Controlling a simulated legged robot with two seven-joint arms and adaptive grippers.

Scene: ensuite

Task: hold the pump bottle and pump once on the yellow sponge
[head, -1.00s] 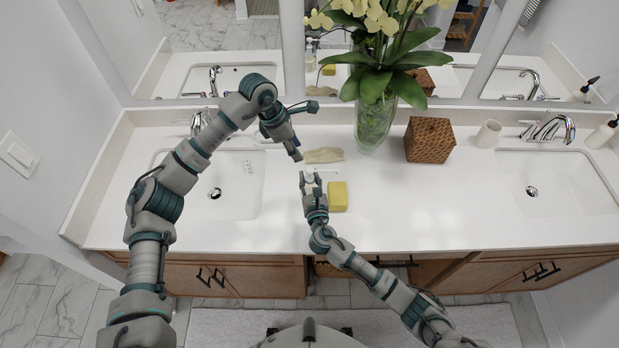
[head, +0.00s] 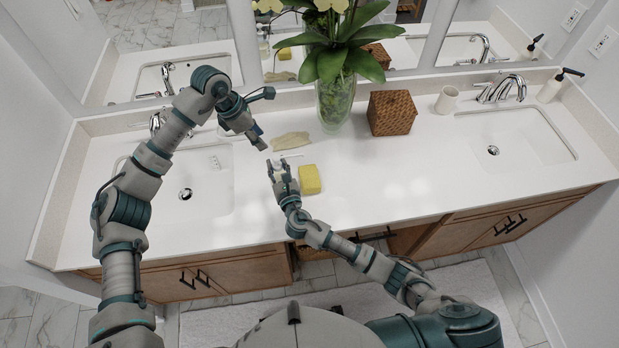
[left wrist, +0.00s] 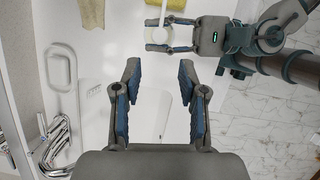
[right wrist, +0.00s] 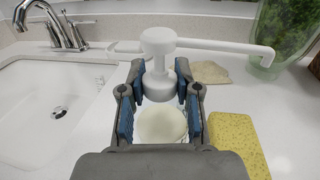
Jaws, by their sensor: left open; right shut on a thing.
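The white pump bottle (right wrist: 163,122) stands upright between the fingers of my right gripper (head: 281,168), which is shut on it. Its pump head (right wrist: 158,42) is uncovered, with the long spout pointing right in the right wrist view. The yellow sponge (head: 310,180) lies flat on the counter just right of the bottle; it also shows in the right wrist view (right wrist: 236,142). The spout tip is not over the sponge there. My left gripper (head: 264,145) is open and empty, up and left of the bottle. In the left wrist view, the pump head (left wrist: 157,24) is beyond its fingertips (left wrist: 158,75).
A tan cloth (head: 291,142) lies behind the bottle. A glass vase with flowers (head: 335,103) and a woven box (head: 391,113) stand further back. The left sink (head: 205,185) is beside the grippers. Counter right of the sponge is clear.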

